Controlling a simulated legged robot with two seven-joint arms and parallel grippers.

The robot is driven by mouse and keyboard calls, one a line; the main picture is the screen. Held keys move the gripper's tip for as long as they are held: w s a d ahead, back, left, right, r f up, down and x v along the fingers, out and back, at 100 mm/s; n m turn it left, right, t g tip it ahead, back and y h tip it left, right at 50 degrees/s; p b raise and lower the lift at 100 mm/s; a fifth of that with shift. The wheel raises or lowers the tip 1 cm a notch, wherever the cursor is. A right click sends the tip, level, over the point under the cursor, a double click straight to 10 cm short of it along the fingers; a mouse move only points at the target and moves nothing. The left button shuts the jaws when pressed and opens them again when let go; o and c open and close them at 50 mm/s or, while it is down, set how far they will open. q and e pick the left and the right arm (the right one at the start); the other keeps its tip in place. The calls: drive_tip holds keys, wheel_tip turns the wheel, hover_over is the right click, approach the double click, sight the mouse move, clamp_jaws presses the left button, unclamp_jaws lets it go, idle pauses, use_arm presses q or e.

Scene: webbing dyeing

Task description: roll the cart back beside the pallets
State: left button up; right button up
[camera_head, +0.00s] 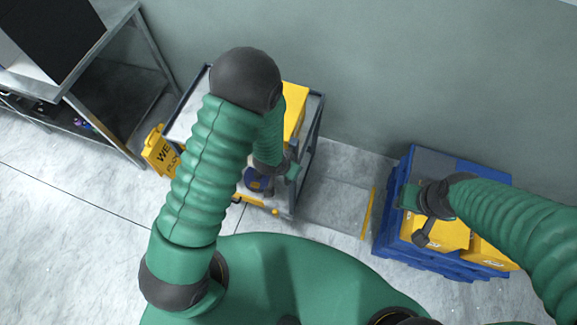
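The cart (311,131) stands against the wall left of centre, with a grey frame and dark corner posts. A yellow box (294,112) is on it. My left arm covers much of the cart. My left gripper (292,172) is at the cart's near right side; its fingers are too small and hidden to show whether they grip the frame. The blue pallets (388,238) are stacked at the right, with yellow boxes (443,236) on them. My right gripper (412,200) is over the pallets' left part; its finger opening is unclear.
A strip of bare floor (335,205) with a yellow line (368,212) lies between cart and pallets. A yellow wet-floor sign (160,152) stands left of the cart. A metal rack (125,85) is at the upper left. The wall (400,80) closes off the back.

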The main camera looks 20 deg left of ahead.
use_arm(q)
drive_tip(key=shift+a, duration=0.3)
drive_tip(key=c, duration=0.6)
clamp_jaws()
drive_tip(key=shift+d, duration=0.1)
idle(0.4)
